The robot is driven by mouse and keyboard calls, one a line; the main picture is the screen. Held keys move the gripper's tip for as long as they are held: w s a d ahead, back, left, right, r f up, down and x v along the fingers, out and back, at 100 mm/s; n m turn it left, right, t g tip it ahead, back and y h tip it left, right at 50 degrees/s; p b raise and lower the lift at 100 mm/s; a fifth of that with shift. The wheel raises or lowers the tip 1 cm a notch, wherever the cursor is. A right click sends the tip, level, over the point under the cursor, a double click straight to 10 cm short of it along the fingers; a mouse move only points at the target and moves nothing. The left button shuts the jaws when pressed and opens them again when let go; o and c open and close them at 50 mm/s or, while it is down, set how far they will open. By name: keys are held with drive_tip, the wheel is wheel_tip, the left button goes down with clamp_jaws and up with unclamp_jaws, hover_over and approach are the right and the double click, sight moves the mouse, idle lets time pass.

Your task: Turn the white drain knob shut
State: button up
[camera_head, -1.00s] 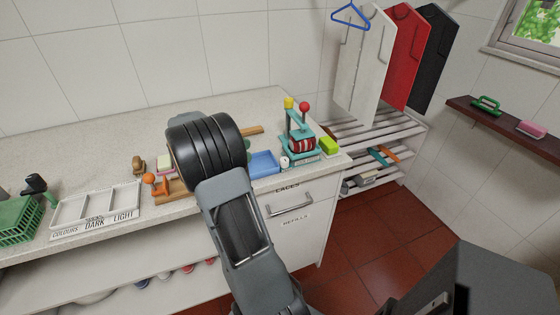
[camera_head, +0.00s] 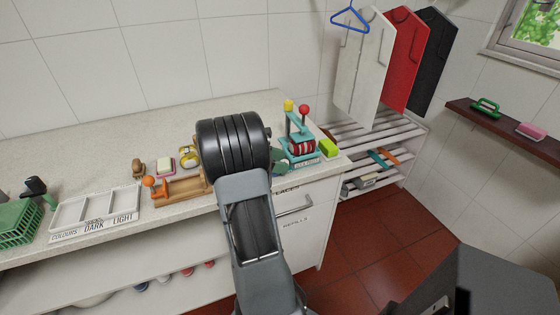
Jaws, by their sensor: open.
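I cannot make out the white drain knob in the head view. My arm's black ribbed wrist covers the middle of the stone counter (camera_head: 110,160), and whatever lies behind it is hidden. My gripper's fingers do not show; they are hidden behind the wrist. A small grey-green piece shows at the wrist's right side, and I cannot tell what it is. A small white item that stood near there earlier is out of sight.

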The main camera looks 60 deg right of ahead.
drive_tip(key=c, duration=0.9)
drive_tip(key=shift+r+m+g+y+p, duration=0.15)
drive_tip(key=shift+m+g+y+p, duration=0.3)
drive_tip(key=shift+p, duration=0.2)
drive_tip(key=shift+c, duration=0.2)
drive_tip(key=shift+m+y, duration=0.35)
drive_tip(key=o, duration=0.9)
drive_tip(key=shift+o, duration=0.2)
